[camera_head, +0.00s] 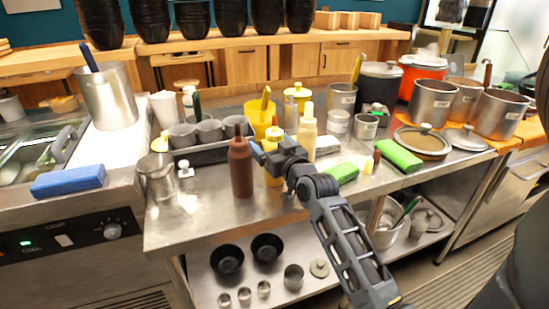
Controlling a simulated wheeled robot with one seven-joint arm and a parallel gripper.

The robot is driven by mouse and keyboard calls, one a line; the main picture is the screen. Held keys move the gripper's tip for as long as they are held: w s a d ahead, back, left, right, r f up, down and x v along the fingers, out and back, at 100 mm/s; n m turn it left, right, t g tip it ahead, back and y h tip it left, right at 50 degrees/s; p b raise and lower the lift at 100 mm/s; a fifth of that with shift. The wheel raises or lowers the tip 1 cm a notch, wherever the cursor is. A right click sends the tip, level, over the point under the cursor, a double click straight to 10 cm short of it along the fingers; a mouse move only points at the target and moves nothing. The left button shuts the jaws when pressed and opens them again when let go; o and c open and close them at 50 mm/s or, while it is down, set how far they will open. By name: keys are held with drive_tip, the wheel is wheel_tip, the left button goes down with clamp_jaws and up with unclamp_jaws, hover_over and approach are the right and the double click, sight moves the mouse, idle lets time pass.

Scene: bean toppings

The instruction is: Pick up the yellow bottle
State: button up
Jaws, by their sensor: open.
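My gripper (262,153) is open over the steel counter and points left, just right of a brown squeeze bottle (241,168). A yellow squeeze bottle (274,133) stands upright at my gripper, partly hidden by it. I cannot tell whether the fingers touch it or are around it. A paler yellow bottle (307,132) with a yellow cap stands just right of my gripper.
A yellow tub (259,115) stands behind. A tray of steel cups (208,133) is at the left. Green blocks (398,155) and several pots (433,100) stand at the right. The counter's front left (200,220) is clear.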

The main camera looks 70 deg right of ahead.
sight(271, 129)
drive_tip(key=shift+c, duration=0.5)
drive_tip(key=c, duration=0.6)
drive_tip(key=shift+r, duration=0.15)
drive_tip(key=shift+c, duration=0.2)
drive_tip(key=shift+r, duration=0.65)
wheel_tip(271, 129, up, 3)
drive_tip(key=shift+r, duration=0.1)
drive_tip(key=s+d+r, duration=0.2)
drive_tip(key=s+r, duration=0.4)
drive_tip(key=s, duration=0.5)
drive_tip(key=shift+s+r+b, duration=0.15)
drive_tip(key=shift+s+b, duration=0.1)
drive_tip(key=shift+b, duration=0.1)
drive_tip(key=shift+o, duration=1.1)
drive_tip(key=shift+c, duration=0.7)
